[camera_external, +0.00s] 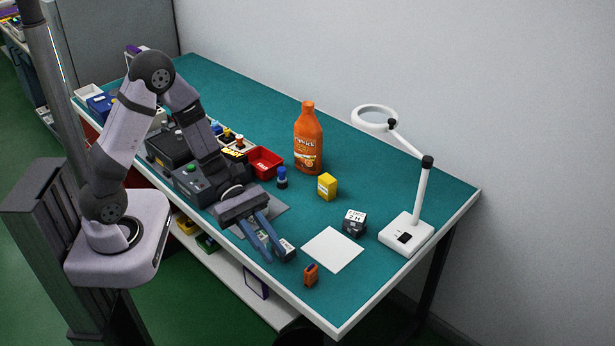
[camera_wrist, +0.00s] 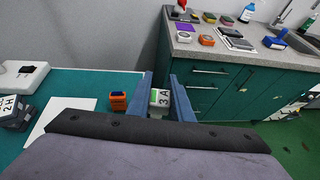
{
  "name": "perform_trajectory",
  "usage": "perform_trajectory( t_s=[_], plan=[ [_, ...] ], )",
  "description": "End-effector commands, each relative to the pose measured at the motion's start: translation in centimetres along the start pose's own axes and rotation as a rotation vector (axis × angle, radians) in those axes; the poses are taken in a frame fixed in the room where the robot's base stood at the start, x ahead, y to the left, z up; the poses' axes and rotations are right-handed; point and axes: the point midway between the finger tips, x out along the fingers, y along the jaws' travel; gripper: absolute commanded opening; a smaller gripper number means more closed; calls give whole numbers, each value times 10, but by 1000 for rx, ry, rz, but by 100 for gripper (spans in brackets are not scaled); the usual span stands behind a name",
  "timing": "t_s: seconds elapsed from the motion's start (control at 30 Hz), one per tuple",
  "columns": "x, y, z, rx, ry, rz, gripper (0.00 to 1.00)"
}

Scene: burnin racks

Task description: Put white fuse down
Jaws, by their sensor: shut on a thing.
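The white fuse (camera_external: 288,246), a small pale block with dark marking, is between the blue fingers of my gripper (camera_external: 279,254) near the table's front edge. In the wrist view, the white fuse (camera_wrist: 160,98) shows its "3 A" face and a green patch between the fingers of my gripper (camera_wrist: 161,84), which is shut on it. I cannot tell whether its underside touches the table. A white square sheet (camera_external: 332,250) lies just right of my gripper, and its edge shows in the wrist view (camera_wrist: 66,110).
An orange block (camera_external: 311,274) stands close by, right of my gripper. A dark labelled cube (camera_external: 354,222), yellow box (camera_external: 327,187), orange bottle (camera_external: 308,140) and white lamp (camera_external: 407,232) stand farther off. A red tray (camera_external: 265,162) is behind. The white sheet is bare.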

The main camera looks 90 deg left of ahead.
Motion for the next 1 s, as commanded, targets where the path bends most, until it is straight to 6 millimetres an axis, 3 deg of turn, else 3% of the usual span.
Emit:
perform_trajectory(
  t_s=[0.2,0.4,0.87,1.0],
  plan=[
    [-24,0,59,11,0,3,0],
    [-43,0,103,9,0,2,0],
    [-74,0,177,6,0,1,0],
    [-80,27,168,-21,0,43,0]
  ],
)
